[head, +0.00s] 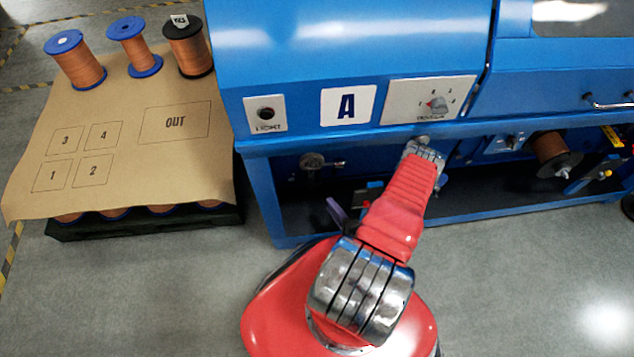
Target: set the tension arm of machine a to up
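Machine A (280,60) is the blue cabinet marked with a white "A" sign (347,105). A white panel (400,105) right of the sign carries a dial with a red pointer (437,103); its lettering is too small to read surely. My red arm reaches from the bottom middle up to the recess below this panel. My gripper (423,146) is at the arm's far end, close to the machine front; its fingers cannot be made out. I cannot pick out the tension arm; my arm covers part of the recess.
A panel marked LIGHT (265,113) is left of the sign. A metal spindle (313,162) sits in the recess. A brown sheet (120,150) with marked squares and several copper spools lies on a dark pallet at left. A spool (550,147) is mounted at right. Front floor is open.

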